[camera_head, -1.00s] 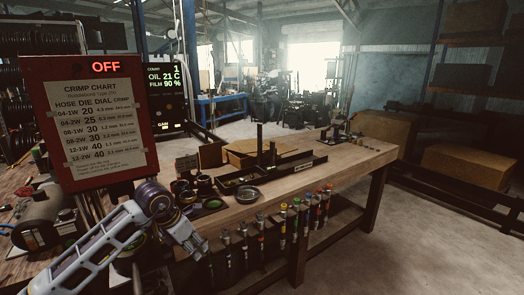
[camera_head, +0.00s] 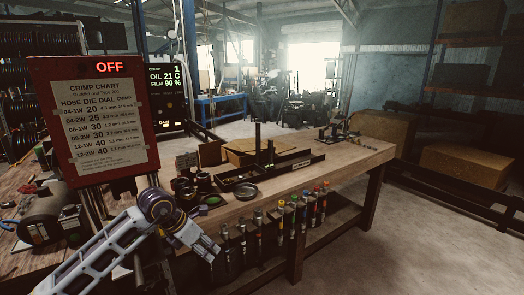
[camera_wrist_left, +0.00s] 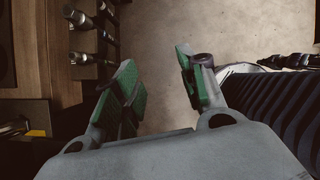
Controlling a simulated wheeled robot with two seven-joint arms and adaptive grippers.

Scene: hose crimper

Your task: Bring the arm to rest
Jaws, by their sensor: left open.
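My left arm (camera_head: 115,243) comes in from the lower left in the head view. Its gripper (camera_head: 212,254) hangs in front of the workbench's near edge, left of the row of colour-topped tools. In the left wrist view the left gripper (camera_wrist_left: 160,80) is open, its green-padded fingers apart. Nothing is between them, and bare concrete floor shows beyond. My right gripper does not show.
A red crimp chart panel (camera_head: 45,120) reading OFF stands left. The floor (camera_head: 430,240) at right is clear.

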